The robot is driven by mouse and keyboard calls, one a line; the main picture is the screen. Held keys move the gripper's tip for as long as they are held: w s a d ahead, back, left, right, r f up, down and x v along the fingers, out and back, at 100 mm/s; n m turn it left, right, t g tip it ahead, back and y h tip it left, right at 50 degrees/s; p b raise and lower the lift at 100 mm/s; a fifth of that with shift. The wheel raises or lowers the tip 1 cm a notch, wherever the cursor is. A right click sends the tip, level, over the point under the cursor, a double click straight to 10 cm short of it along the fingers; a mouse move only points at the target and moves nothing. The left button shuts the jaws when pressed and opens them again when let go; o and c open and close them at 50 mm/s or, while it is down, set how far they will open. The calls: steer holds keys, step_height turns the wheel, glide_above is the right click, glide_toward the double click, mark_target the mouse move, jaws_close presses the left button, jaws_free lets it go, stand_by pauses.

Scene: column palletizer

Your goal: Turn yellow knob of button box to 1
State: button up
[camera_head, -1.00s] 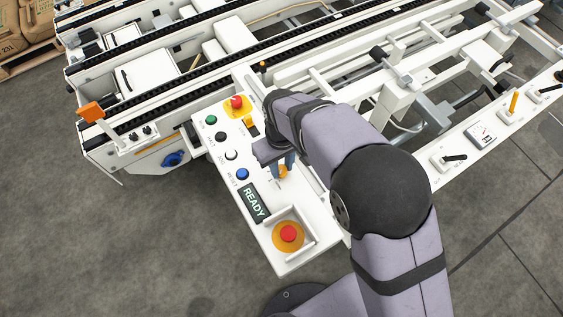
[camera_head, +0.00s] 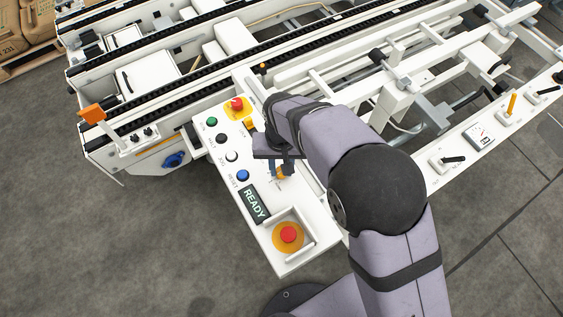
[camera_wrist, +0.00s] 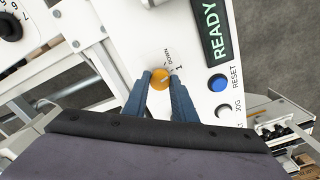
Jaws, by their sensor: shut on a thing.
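The white button box (camera_head: 290,264) carries a yellow knob (camera_head: 281,174), partly hidden under my gripper (camera_head: 283,166). In the wrist view the yellow knob (camera_wrist: 159,84) appears round and orange-yellow, with a light pointer line across it. Printed marks "1" and "DOWN" are beside it; the pointer's exact setting is hard to read. The two blue-grey fingers of my gripper (camera_wrist: 160,78) are on either side of the knob, shut on it.
The box also bears a READY display (camera_head: 255,203), a blue button (camera_head: 242,174), a white button (camera_head: 232,156) and a red stop button (camera_head: 289,233) inside a raised guard. A red button (camera_head: 237,103) on yellow is at the far end. Conveyor frames surround it.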

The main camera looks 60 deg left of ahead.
steer(key=shift+m, duration=1.2)
steer(key=o, duration=1)
steer(key=shift+o, duration=0.2)
steer(key=shift+r, duration=0.15)
steer(key=shift+r+b, duration=0.6)
steer(key=shift+r, duration=3)
